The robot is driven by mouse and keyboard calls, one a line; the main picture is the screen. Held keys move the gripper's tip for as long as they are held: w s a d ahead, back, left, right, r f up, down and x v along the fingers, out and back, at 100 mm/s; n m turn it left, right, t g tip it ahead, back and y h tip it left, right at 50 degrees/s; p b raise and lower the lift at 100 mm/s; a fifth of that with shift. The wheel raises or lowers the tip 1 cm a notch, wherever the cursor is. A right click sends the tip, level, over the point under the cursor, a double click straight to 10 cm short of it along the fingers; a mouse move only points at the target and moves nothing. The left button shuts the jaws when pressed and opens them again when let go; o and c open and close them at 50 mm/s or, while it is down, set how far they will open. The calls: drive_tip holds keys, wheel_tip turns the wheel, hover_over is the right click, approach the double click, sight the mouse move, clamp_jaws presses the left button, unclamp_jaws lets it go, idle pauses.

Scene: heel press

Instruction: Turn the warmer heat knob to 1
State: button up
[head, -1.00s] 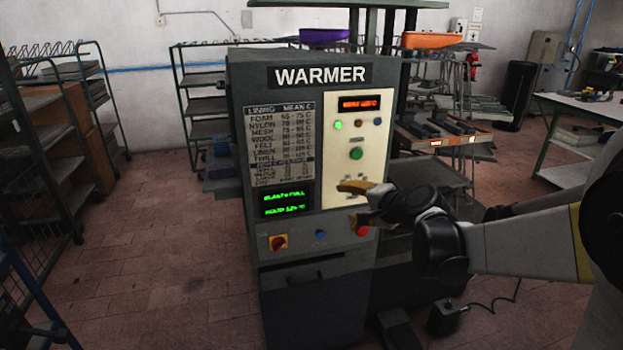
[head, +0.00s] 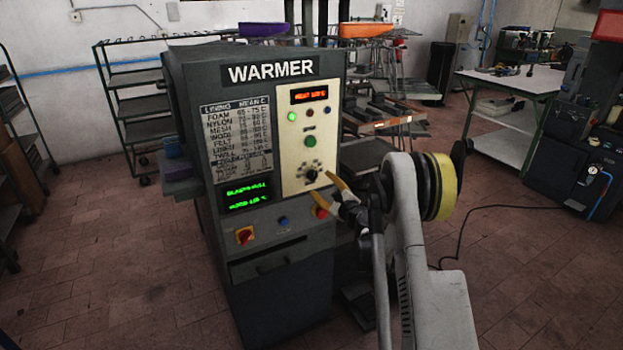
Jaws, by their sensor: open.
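The grey warmer cabinet (head: 270,262) stands in the middle of the head view, with a cream control panel (head: 296,130) on its front. The black heat knob (head: 311,176) sits low on that panel inside a ring of marks; its setting is too small to read. My gripper (head: 328,192) is open, its yellow-tipped fingers just right of and below the knob. The fingers look empty, and I cannot tell whether one touches the panel. A red display (head: 309,94) and a green display (head: 247,195) are lit.
Below the panel are a red-and-yellow switch (head: 244,236), a blue button (head: 283,222) and a red button (head: 320,212) close to my gripper. A shelf rack (head: 135,105) stands behind left. A white-topped table (head: 510,88) stands right.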

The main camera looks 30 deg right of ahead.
sight(314, 177)
drive_tip(key=w, duration=0.3)
drive_tip(key=w+b, duration=0.1)
drive_tip(key=w, duration=0.2)
drive_tip(key=shift+w+a, duration=0.2)
drive_tip(key=shift+w, duration=0.2)
drive_tip(key=shift+c, duration=0.4)
drive_tip(key=c, duration=1.1)
